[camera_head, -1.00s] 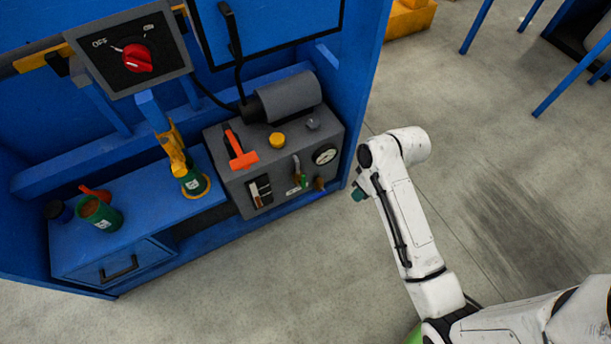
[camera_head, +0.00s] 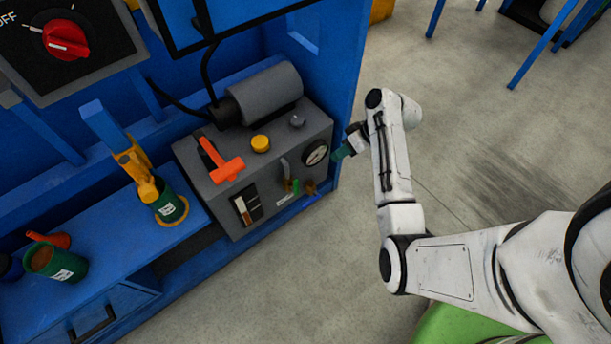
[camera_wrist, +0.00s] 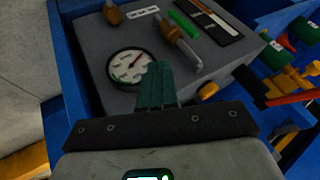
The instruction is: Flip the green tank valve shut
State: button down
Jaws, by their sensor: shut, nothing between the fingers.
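The tank valve has a small green handle (camera_head: 295,187) on the front of the grey tank box, below and left of the pressure gauge (camera_head: 316,153). In the wrist view the green handle (camera_wrist: 185,25) lies beside a metal pipe with a copper-coloured fitting (camera_wrist: 172,32). My gripper (camera_head: 341,151) is just right of the box's right end in the head view. In the wrist view my gripper (camera_wrist: 157,75) has its green fingers together and empty. They overlap the edge of the gauge (camera_wrist: 131,68), with the green handle beyond. I cannot tell whether they touch the box.
The grey box (camera_head: 200,185) carries an orange-red lever (camera_head: 228,170), a yellow cap (camera_head: 260,143) and a grey cylinder (camera_head: 268,93). Green cups (camera_head: 52,262) stand on the blue bench (camera_head: 115,250) at left. A blue post flanks the box; open floor lies right.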

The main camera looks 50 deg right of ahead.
aim_at(295, 185)
jog(key=w+a+f+b, duration=0.4)
jog(key=w+a+f, duration=0.2)
jog(key=a+f, duration=0.1)
jog(key=shift+a+f+b, duration=0.2)
jog(key=shift+f+b, duration=0.15)
jog(key=shift+f, duration=0.15)
dwell(0.4)
jog(key=shift+a+r+h+p, duration=0.15)
jog(key=shift+a+h+p, duration=0.15)
jog(key=shift+p, duration=0.35)
